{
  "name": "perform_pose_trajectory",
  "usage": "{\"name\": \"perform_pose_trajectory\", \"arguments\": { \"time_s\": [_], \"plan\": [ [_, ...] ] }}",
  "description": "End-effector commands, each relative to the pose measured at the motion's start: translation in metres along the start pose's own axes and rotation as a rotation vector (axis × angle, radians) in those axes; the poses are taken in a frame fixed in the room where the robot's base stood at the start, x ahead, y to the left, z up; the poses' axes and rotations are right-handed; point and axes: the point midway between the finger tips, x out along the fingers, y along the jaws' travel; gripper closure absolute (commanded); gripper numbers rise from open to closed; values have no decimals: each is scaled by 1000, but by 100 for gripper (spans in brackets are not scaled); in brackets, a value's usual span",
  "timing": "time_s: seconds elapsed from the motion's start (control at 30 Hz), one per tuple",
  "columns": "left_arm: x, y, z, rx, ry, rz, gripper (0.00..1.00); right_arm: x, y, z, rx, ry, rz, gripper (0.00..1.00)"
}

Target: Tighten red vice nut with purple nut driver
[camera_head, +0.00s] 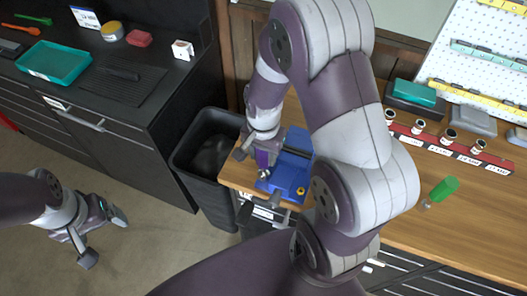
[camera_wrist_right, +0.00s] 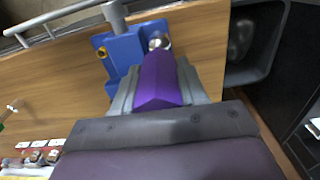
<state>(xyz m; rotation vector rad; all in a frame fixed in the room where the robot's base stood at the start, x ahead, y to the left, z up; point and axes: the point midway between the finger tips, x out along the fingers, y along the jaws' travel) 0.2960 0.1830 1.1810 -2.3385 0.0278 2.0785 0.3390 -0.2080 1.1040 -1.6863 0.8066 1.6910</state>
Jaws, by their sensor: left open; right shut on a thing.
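The blue vice (camera_head: 285,178) stands at the left end of the wooden workbench; it also shows in the right wrist view (camera_wrist_right: 124,52). A yellow nut (camera_head: 300,191) is on the vice. I cannot see a red nut; the driver's tip may be covering it. My right gripper (camera_head: 262,152) is shut on the purple nut driver (camera_wrist_right: 160,80) by its handle. My left gripper (camera_head: 103,238) is open and empty above the floor, far from the vice.
A green-handled driver (camera_head: 443,189) lies on the workbench (camera_head: 470,235) at the right. A red rack (camera_head: 455,148) with several labelled sockets stands behind it. A black bin (camera_head: 205,150) is left of the vice. A dark counter (camera_head: 150,65) holds a teal tray (camera_head: 55,62).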

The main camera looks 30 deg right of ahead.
Motion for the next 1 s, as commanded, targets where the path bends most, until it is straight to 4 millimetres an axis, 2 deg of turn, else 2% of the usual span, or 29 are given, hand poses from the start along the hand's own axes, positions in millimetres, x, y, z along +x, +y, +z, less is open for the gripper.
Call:
{"name": "perform_pose_trajectory", "arguments": {
  "time_s": [0.03, 0.6, 1.0],
  "plan": [
    [-9, 0, -1, 0, 0, 0, 15, -10, 0, 0, -1, 1, -1, 100],
    [-54, 0, -6, 0, 0, 0, 15, -56, 0, 0, -2, 1, -1, 100],
    [-53, 0, -6, 0, 0, 0, 15, -56, -1, -1, -11, 1, -1, 100]
  ]
}}
